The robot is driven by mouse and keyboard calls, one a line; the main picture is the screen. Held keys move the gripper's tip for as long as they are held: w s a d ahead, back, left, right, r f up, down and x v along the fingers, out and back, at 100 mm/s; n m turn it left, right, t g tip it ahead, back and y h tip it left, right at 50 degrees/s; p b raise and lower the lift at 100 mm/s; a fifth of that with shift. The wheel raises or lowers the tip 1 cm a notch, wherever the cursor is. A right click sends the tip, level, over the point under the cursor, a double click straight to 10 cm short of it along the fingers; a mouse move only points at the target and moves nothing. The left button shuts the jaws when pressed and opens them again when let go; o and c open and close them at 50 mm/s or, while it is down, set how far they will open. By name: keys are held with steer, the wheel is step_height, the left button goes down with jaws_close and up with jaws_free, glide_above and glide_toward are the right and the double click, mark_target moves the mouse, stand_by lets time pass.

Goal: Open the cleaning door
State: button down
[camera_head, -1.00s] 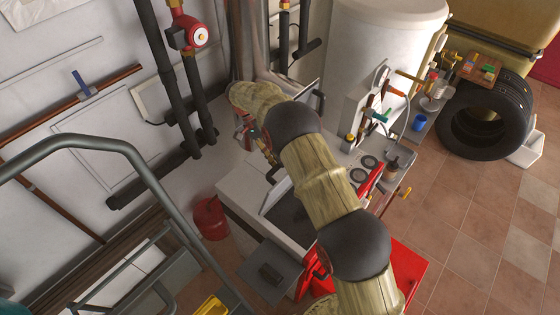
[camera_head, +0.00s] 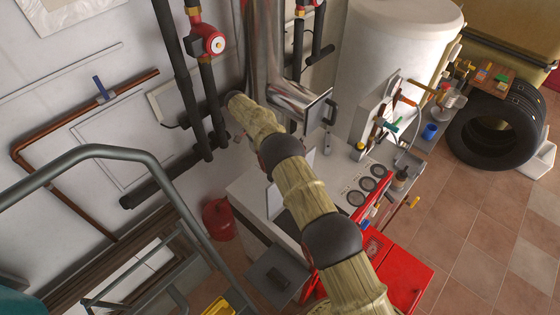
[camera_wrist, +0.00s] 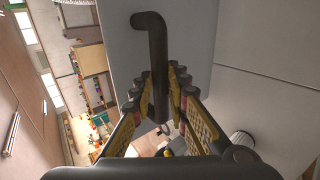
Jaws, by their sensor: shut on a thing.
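In the wrist view my gripper (camera_wrist: 163,78) is shut on a dark, bent rod handle (camera_wrist: 156,38). The handle stands in front of a flat grey panel (camera_wrist: 195,45), which appears to be the door it belongs to. In the head view my arm reaches over the white boiler (camera_head: 250,190) towards the wall. The arm hides my gripper and the held handle there. A light panel (camera_head: 273,201) stands tilted up beside the arm on the boiler top.
A metal flue pipe (camera_head: 290,98) ends in a square plate with a dark handle. A white tank (camera_head: 395,55) stands behind. A grey railing (camera_head: 95,152) is at the left, and red panels (camera_head: 400,280) are at the front.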

steer(key=shift+s+a+f, duration=0.1)
steer(key=shift+s+f, duration=0.05)
steer(key=shift+f, duration=0.65)
steer(key=c, duration=2)
jaws_free()
steer(key=shift+o, duration=1.3)
steer(key=shift+w+r, duration=0.2)
steer(key=shift+r, duration=0.15)
steer(key=shift+r, duration=0.1)
